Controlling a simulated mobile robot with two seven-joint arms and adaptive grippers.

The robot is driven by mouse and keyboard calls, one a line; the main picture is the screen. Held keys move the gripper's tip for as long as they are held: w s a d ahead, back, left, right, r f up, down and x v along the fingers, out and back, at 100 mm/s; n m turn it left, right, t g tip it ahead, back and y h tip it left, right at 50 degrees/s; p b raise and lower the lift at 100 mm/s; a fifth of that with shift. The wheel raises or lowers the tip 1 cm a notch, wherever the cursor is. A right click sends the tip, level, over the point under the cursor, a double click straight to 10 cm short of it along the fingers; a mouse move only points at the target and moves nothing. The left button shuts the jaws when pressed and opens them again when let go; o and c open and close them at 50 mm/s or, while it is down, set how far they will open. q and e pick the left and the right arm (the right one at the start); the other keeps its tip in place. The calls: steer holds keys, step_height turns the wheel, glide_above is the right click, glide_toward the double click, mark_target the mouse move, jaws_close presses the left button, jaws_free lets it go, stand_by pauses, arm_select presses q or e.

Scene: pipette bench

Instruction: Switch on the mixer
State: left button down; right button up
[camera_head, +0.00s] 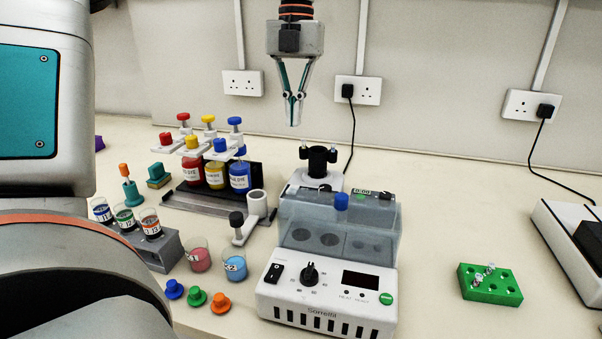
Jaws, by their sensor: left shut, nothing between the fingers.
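A small white device with a black cup-like top (318,158), which looks like the mixer, stands at the back middle of the bench. Its lower body is largely hidden behind the clear lid of a white machine in front, and I cannot make out its switch. My left gripper (292,118) points down, shut and empty, in the air above and slightly left of the black top in the picture. It appears clear of everything. My right gripper is not in view.
The white machine (325,312) has a rocker switch (274,273), a knob and a green button. Dye bottles (215,173), a tube rack (160,250) and coloured caps lie left. A green rack (489,286) stands right, with free bench between.

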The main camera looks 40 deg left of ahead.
arm_select(q)
steer(key=f, duration=0.4)
steer(key=s+f, duration=0.1)
steer(key=f, duration=0.3)
steer(key=f+b, duration=0.1)
steer(key=f, duration=0.3)
steer(key=shift+s+d+f, duration=0.25)
steer(key=shift+s+d, duration=0.05)
steer(key=shift+d, duration=0.05)
steer(key=shift+f, duration=0.7)
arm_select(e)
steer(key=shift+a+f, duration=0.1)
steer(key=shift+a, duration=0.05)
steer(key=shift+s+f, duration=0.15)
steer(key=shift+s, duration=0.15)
arm_select(q)
steer(key=shift+a+f, duration=0.1)
steer(key=shift+a, duration=0.05)
